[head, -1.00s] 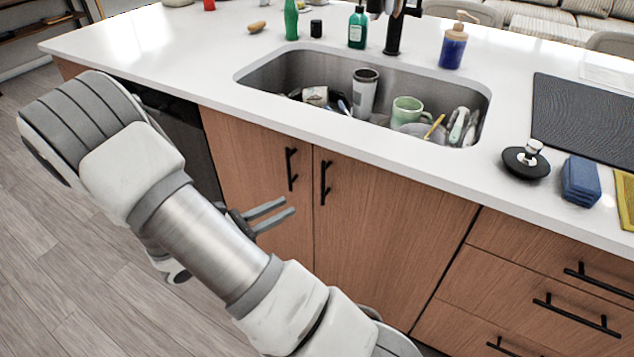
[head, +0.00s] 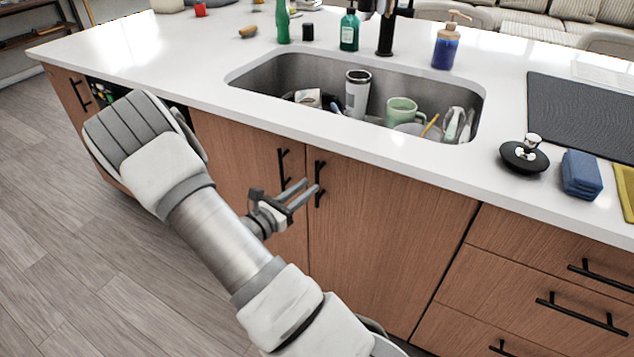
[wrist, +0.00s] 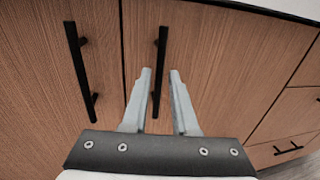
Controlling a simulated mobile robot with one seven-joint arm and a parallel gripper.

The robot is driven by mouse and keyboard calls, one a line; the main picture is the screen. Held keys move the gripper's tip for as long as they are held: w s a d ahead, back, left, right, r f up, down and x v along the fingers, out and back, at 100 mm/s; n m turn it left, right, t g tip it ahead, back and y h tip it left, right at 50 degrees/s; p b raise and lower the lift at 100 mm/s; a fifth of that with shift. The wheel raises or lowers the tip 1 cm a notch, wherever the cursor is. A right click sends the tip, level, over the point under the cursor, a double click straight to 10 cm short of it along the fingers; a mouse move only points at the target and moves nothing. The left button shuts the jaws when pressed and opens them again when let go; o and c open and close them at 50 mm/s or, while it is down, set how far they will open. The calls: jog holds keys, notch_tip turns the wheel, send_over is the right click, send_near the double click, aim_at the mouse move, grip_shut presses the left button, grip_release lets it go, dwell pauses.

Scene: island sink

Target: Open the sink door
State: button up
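Below the sink are two wooden cabinet doors, a left door (head: 240,165) and a right door (head: 375,235), both closed. Each has a vertical black bar handle near the middle seam: the left handle (head: 283,170) and the right handle (head: 319,184). My gripper (head: 312,187) is open, with its fingers pointing at the right handle. In the wrist view my gripper (wrist: 160,72) has its two fingers on either side of the lower part of the right handle (wrist: 161,55). The left handle (wrist: 80,70) is outside the fingers. I cannot tell whether a finger touches the handle.
The white countertop (head: 480,190) overhangs the doors. The sink (head: 300,68) holds a tumbler, a green mug and other dishes. Drawers (head: 530,265) with black bar handles lie right of the doors. Open wooden floor (head: 60,250) lies to the left.

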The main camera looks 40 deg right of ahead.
aim_at(316, 181)
jog(key=shift+w+d+b, duration=0.15)
jog(key=shift+w+d, duration=0.1)
jog(key=shift+d, duration=0.95)
jog(key=shift+w+d+b, duration=0.15)
jog(key=shift+w+d, duration=0.05)
jog(key=shift+d, duration=0.95)
grip_shut()
